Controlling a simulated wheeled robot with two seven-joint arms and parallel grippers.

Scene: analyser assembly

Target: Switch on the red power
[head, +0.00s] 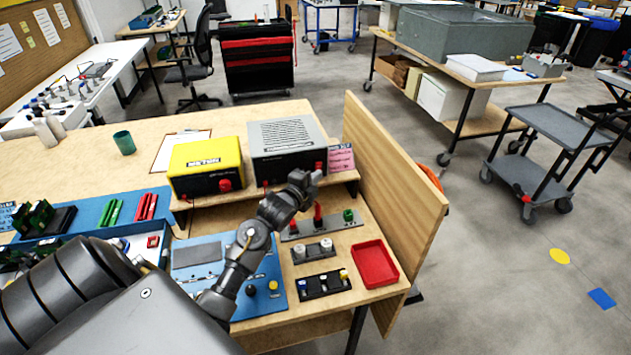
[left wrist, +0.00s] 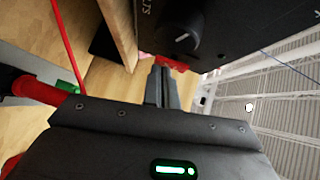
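A grey power unit (head: 287,140) with a black front stands on the raised wooden shelf. A red switch (head: 319,166) shows at the right end of its front. In the left wrist view a red part (left wrist: 174,63) shows just beyond the fingertips, below a dark dial (left wrist: 181,32) on the black front. My left gripper (head: 308,181) is just in front of the unit's lower right. Its fingers (left wrist: 161,82) look closed together with nothing between them. I cannot tell whether the tips touch the red part. My right gripper is not in view.
A yellow box (head: 206,165) with a red knob stands left of the grey unit. A tall wooden side panel (head: 395,190) closes off the right. Below are a terminal strip (head: 330,228) with red and green posts and a red tray (head: 375,264).

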